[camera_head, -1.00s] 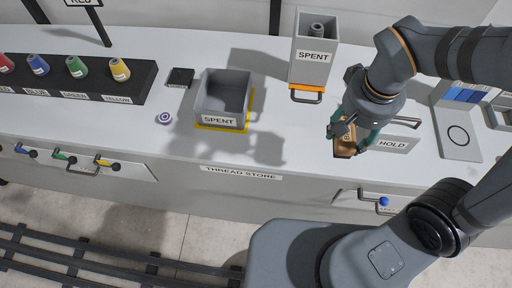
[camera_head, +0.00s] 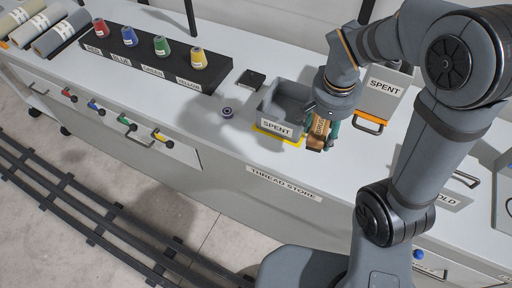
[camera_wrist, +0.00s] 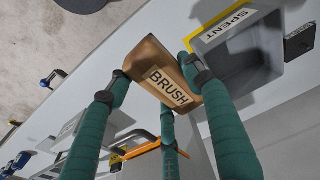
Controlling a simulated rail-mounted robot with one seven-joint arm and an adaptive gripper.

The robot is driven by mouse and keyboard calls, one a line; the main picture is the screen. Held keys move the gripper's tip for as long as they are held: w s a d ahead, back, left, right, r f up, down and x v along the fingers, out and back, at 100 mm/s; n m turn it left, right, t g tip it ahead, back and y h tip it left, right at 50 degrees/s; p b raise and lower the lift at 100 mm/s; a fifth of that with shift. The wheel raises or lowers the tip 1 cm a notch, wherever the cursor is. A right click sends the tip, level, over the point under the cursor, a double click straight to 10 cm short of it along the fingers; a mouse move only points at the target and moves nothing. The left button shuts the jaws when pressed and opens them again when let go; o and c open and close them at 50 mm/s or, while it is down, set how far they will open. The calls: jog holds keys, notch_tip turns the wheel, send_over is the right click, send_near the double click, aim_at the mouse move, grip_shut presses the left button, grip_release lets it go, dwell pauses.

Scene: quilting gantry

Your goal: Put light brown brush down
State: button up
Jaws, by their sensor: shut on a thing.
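The light brown brush (camera_head: 317,134) is a brown block; its BRUSH label reads clearly in the wrist view (camera_wrist: 147,63). My gripper (camera_head: 322,123) is shut on it, with green fingers around its sides, also seen in the wrist view (camera_wrist: 158,84). The brush is at the right side of the open grey SPENT bin (camera_head: 290,128) in the head view, and beside the same bin (camera_wrist: 213,65) in the wrist view. I cannot tell how high it is above the counter. The gripper hides part of the bin's right side.
A HOLD plate (camera_head: 441,198) lies farther right, partly behind my arm. A thread rack (camera_head: 128,55) stands farther left.

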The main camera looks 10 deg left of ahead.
jog(key=a+f+m, duration=0.1)
jog(key=a+f, duration=0.1)
jog(key=a, duration=0.3)
jog(key=p, duration=0.2)
send_over(258, 148)
jog(key=f, duration=0.7)
jog(key=shift+s+f, duration=0.1)
jog(key=shift+s, duration=0.2)
notch_tip(258, 148, down, 4)
jog(key=shift+f+p, duration=0.1)
jog(key=shift+p, duration=0.4)
jog(key=shift+f, duration=0.15)
jog(key=o, duration=1)
